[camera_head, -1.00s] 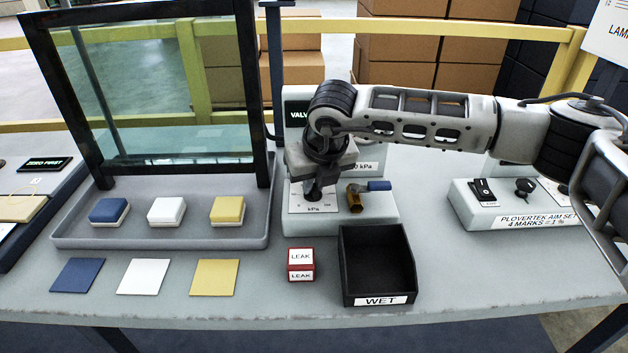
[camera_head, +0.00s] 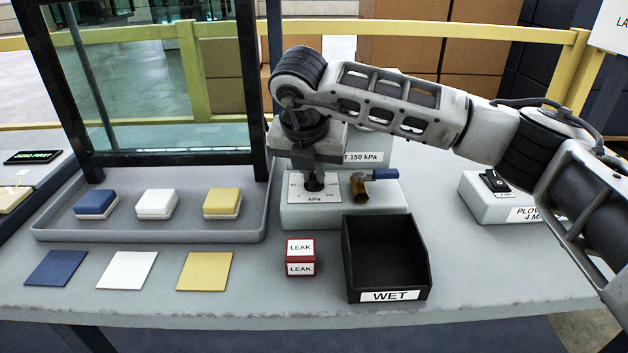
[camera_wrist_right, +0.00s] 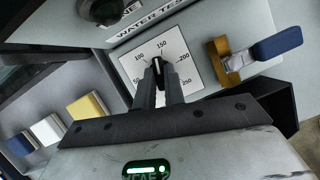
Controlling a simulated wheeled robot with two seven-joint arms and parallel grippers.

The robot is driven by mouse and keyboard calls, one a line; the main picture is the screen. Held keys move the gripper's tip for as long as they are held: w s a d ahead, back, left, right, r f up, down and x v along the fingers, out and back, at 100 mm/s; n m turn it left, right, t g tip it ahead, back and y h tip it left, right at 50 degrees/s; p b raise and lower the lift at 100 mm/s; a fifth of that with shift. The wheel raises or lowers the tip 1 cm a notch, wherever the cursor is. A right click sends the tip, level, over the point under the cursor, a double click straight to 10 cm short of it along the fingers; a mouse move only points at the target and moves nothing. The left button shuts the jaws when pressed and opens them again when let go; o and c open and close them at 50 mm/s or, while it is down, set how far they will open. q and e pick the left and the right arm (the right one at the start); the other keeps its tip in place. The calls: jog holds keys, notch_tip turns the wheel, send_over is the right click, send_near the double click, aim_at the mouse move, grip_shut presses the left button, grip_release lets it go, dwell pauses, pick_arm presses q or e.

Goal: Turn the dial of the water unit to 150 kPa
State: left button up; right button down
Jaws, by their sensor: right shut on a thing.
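The water unit (camera_head: 290,212) is a pale box with a white scale plate marked kPa and a sign ending in 150 kPa. My right gripper (camera_head: 314,184) points down onto the plate, shut on the dial. In the right wrist view its two fingers (camera_wrist_right: 159,86) hold the small dark dial (camera_wrist_right: 157,64). The scale plate (camera_wrist_right: 186,79) shows 100, 150, 200 and 250 around it. The dial's top end lies near the 150 label; the fingers hide part of it, so the exact reading is unclear. My left gripper is not in view.
A brass valve with a blue lever (camera_head: 380,174) stands right beside the dial. A black WET bin (camera_head: 424,265) and red LEAK block (camera_head: 300,257) sit in front. A tray (camera_head: 150,236) with three coloured blocks and a framed glass pane (camera_head: 160,75) stand left.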

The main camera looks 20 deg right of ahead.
jog(key=shift+f+m+h+b, duration=0.1)
jog(key=shift+m+h+b, duration=0.2)
jog(key=shift+m, duration=0.7)
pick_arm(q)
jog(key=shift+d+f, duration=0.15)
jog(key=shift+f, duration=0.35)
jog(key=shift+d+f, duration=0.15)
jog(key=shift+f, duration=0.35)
pick_arm(e)
jog(key=shift+g, duration=0.3)
jog(key=c, duration=1.5)
grip_release()
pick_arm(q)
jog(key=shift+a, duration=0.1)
pick_arm(e)
jog(key=shift+r, duration=0.2)
